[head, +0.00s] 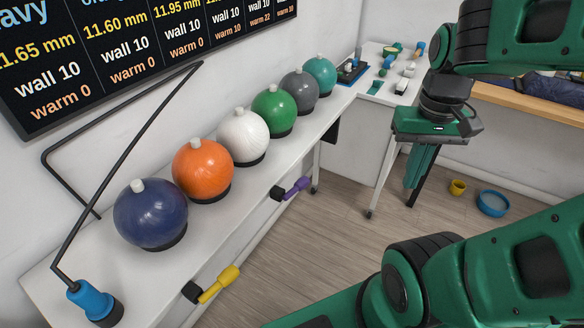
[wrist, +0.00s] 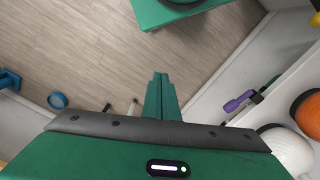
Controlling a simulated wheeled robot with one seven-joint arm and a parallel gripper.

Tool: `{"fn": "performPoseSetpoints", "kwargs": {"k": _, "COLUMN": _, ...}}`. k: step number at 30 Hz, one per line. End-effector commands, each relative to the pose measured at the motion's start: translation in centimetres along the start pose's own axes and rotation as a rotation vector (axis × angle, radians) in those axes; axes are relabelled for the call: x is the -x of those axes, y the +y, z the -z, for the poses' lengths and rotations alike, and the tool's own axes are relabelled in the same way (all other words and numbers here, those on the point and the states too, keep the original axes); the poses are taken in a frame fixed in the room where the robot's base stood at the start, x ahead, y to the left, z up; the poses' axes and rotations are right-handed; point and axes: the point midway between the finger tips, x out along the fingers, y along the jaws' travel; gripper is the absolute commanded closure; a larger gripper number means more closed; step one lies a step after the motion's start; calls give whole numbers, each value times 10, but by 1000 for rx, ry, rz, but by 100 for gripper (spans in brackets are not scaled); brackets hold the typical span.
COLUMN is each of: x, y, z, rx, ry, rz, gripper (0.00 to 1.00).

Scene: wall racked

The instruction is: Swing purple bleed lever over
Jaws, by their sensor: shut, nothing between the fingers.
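The purple bleed lever (head: 297,187) sticks out from a black block on the front edge of the shelf, below the white and green balls. It points up and to the right in the head view. It also shows at the right of the wrist view (wrist: 237,102), apart from my fingers. My gripper (head: 414,184) hangs fingers-down over the floor, to the right of the lever and well clear of it. Its green fingers are together and empty, as the wrist view (wrist: 160,78) also shows.
A yellow lever (head: 219,284) sits nearer on the same shelf edge. Several coloured balls, such as the orange ball (head: 202,170), stand on the white shelf (head: 215,229). A white table (head: 375,95) with small items stands behind.

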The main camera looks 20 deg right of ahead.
Motion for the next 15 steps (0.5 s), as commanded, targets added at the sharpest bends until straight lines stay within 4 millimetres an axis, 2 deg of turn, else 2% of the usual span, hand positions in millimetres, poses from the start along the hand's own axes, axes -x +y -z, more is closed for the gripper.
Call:
{"fn": "performPoseSetpoints", "kwargs": {"k": 1, "x": 3, "y": -7, "z": 14, "rx": 52, "ry": -13, "rz": -17, "gripper": 100}}
{"fn": "performPoseSetpoints", "kwargs": {"k": 5, "x": 14, "y": -42, "z": 52, "rx": 229, "ry": -40, "rz": -59, "gripper": 100}}
{"fn": "performPoseSetpoints", "kwargs": {"k": 9, "x": 18, "y": -97, "z": 89, "rx": 445, "ry": -79, "rz": -94, "gripper": 100}}
{"fn": "performPoseSetpoints", "kwargs": {"k": 15, "x": 10, "y": -185, "z": 122, "rx": 735, "ry": -134, "rz": -115, "gripper": 100}}
